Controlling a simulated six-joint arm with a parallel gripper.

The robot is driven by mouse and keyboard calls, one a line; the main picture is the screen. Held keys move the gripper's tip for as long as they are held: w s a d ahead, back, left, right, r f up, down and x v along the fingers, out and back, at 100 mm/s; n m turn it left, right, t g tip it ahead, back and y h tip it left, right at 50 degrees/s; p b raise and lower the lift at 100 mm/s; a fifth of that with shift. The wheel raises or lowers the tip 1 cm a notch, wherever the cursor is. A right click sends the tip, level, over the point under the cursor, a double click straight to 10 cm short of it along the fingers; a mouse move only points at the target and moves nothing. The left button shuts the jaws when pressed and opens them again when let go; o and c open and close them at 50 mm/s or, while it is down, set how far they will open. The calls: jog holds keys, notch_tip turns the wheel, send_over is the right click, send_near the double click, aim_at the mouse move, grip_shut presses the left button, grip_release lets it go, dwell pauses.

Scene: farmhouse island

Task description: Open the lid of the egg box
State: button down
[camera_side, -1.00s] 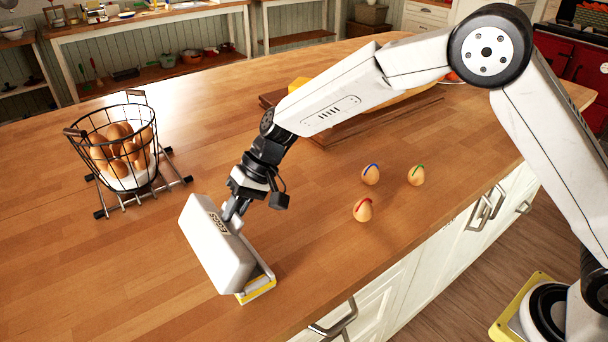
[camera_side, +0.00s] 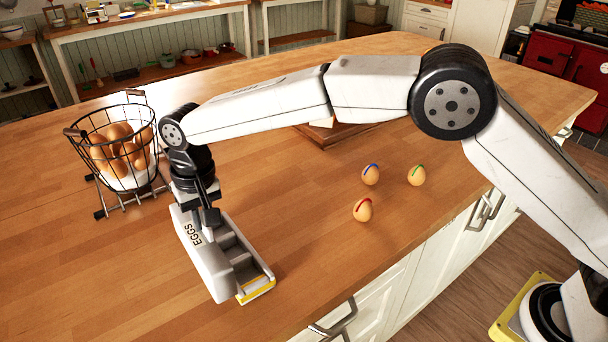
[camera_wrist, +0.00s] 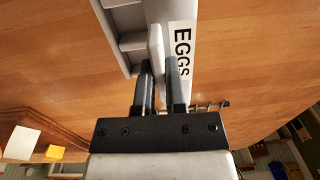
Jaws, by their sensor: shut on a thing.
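The egg box (camera_side: 232,252) stands near the front edge of the island, its grey compartments showing and empty where I can see them. Its white lid (camera_side: 203,258), marked EGGS, is swung up and over to the left side of the box. In the wrist view the lid (camera_wrist: 180,125) shows its label, with the grey tray (camera_wrist: 122,22) beside it. My gripper (camera_wrist: 160,88) is shut on the lid's edge, one finger on each side. In the side view my gripper (camera_side: 205,208) is at the far end of the lid, its fingertips partly hidden.
Three loose eggs with blue (camera_side: 371,175), green (camera_side: 416,176) and red (camera_side: 363,210) bands lie to the right. A wire basket (camera_side: 118,150) of brown eggs stands behind at left. A wooden board (camera_side: 325,134) lies behind my arm. The wood between box and loose eggs is clear.

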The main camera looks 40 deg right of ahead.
jog(key=shift+a+f, duration=0.1)
jog(key=shift+a, duration=0.5)
jog(key=shift+s+f, duration=0.1)
jog(key=shift+f, duration=0.05)
dwell(0.9)
jog(key=c, duration=0.7)
grip_release()
jog(key=shift+r, duration=0.2)
jog(key=shift+d+r, duration=0.15)
jog(key=shift+r, duration=1.75)
jog(key=shift+d+r, duration=0.1)
jog(key=shift+r, duration=1.8)
jog(key=shift+d, duration=0.1)
